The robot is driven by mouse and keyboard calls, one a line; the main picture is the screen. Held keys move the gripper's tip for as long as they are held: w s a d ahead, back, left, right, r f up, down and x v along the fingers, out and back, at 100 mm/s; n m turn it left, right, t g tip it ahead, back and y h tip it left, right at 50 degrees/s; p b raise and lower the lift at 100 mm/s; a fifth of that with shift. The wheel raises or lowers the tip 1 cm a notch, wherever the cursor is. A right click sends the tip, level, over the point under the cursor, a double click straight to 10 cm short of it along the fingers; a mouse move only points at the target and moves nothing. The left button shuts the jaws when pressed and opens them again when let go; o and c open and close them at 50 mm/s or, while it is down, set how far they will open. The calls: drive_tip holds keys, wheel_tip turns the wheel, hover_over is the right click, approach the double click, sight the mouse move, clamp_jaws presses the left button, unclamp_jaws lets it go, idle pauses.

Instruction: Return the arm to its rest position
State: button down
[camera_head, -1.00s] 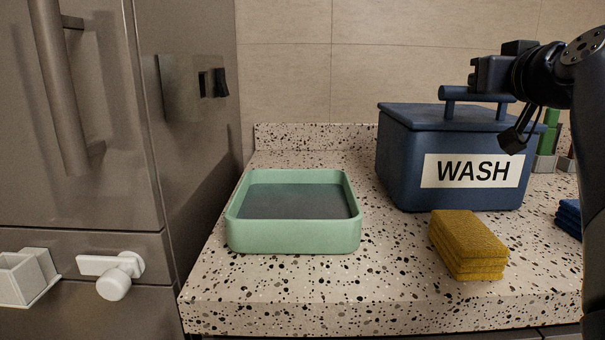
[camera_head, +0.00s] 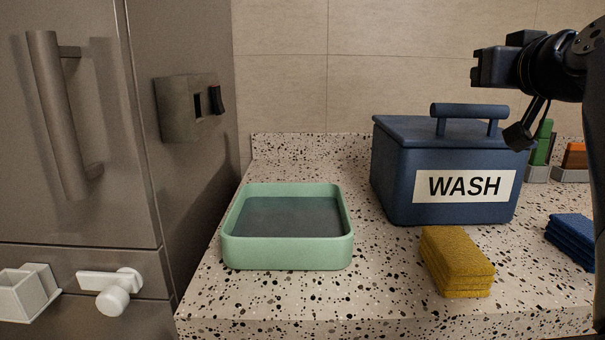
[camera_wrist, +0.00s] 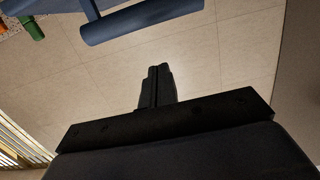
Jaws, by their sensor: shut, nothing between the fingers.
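My gripper (camera_head: 478,68) is raised at the upper right in the head view, above and apart from the handle (camera_head: 468,111) of a dark blue lidded box. The box (camera_head: 395,180) carries a white label that reads WASH, and its lid is on. In the wrist view my gripper (camera_wrist: 158,72) is shut, with its fingers together and nothing between them. The blue handle (camera_wrist: 140,20) shows at the top of the wrist view, apart from the fingers. Part of my arm shows at the right edge of the head view.
A green tray (camera_head: 288,253) stands on the speckled counter (camera_head: 380,300), left of the box. Folded yellow cloths (camera_head: 457,262) and blue cloths (camera_head: 572,240) lie in front. Green (camera_head: 543,142) and orange (camera_head: 575,155) items stand behind at right. A steel fridge (camera_head: 90,200) bounds the left.

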drive_tip(key=s+f+b, duration=0.2)
drive_tip(key=s+b, duration=0.1)
drive_tip(key=s, duration=0.4)
hover_over(468, 139)
wheel_tip(468, 139, down, 2)
drive_tip(key=shift+w+d+f+p, duration=0.1)
drive_tip(key=shift+w+f+p, duration=0.05)
drive_tip(key=shift+p, duration=0.2)
drive_tip(key=r+p, duration=0.2)
drive_tip(key=shift+w+r+p, duration=0.3)
drive_tip(key=shift+p, duration=0.05)
drive_tip(key=r+p, duration=0.1)
drive_tip(key=w+r+p, duration=0.1)
drive_tip(key=shift+p, duration=0.3)
drive_tip(key=w+r+p, duration=0.1)
drive_tip(key=p, duration=0.1)
drive_tip(key=shift+r+p, duration=0.25)
drive_tip(key=shift+p, duration=0.05)
drive_tip(key=w+r+g+p, duration=0.7)
drive_tip(key=w+p, duration=0.3)
drive_tip(key=p, duration=1.5)
drive_tip(key=shift+w+r, duration=0.3)
drive_tip(key=shift+r, duration=0.3)
